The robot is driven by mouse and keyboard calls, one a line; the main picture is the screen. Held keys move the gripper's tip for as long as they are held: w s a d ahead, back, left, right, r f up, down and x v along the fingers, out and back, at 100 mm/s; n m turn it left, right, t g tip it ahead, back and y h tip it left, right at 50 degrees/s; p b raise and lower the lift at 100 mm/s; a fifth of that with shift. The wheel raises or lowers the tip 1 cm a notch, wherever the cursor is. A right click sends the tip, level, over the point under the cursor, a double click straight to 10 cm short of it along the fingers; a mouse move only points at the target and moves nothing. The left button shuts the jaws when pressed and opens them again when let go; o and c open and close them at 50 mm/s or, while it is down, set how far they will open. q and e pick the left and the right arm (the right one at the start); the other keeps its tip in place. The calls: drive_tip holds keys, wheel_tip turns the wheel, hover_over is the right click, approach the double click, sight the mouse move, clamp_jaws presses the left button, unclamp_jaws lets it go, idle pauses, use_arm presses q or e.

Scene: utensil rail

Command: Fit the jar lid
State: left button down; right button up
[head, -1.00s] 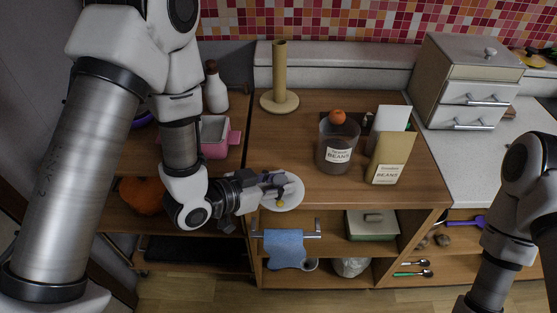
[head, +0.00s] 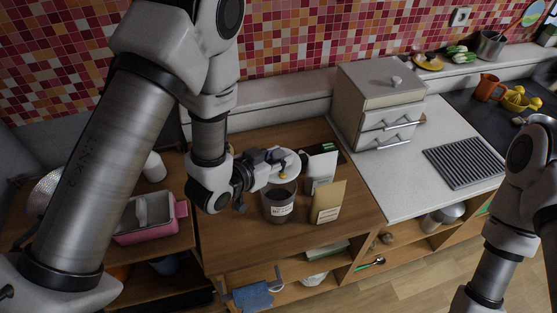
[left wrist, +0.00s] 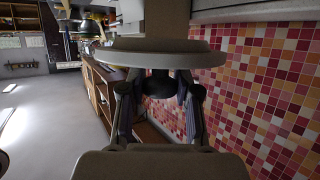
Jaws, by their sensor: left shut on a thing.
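The lid is a pale round disc (head: 288,161) with a dark knob (left wrist: 160,84). My left gripper (head: 279,168) is shut on the knob; the left wrist view shows a finger on each side of it. The labelled jar (head: 279,206) is dark and open-topped and stands on the wooden counter. The lid is over the jar's rear side in the head view, apart from its rim; the exact height gap is hard to tell. My right arm shows at the right edge, but its gripper is out of view.
A tan packet (head: 328,203) and a white-fronted item (head: 321,166) stand right of the jar. A drawer box (head: 380,100) is behind on the right. A pink container (head: 150,220) sits at the left. The counter front (head: 240,245) is clear.

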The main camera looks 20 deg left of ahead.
sight(278, 174)
use_arm(q)
drive_tip(key=shift+s, duration=0.1)
wheel_tip(278, 174, down, 6)
drive_tip(key=b, duration=0.5)
drive_tip(key=shift+f+b, duration=0.9)
idle(0.7)
drive_tip(key=c, duration=0.7)
unclamp_jaws()
drive_tip(key=shift+c, duration=0.2)
wheel_tip(278, 174, up, 10)
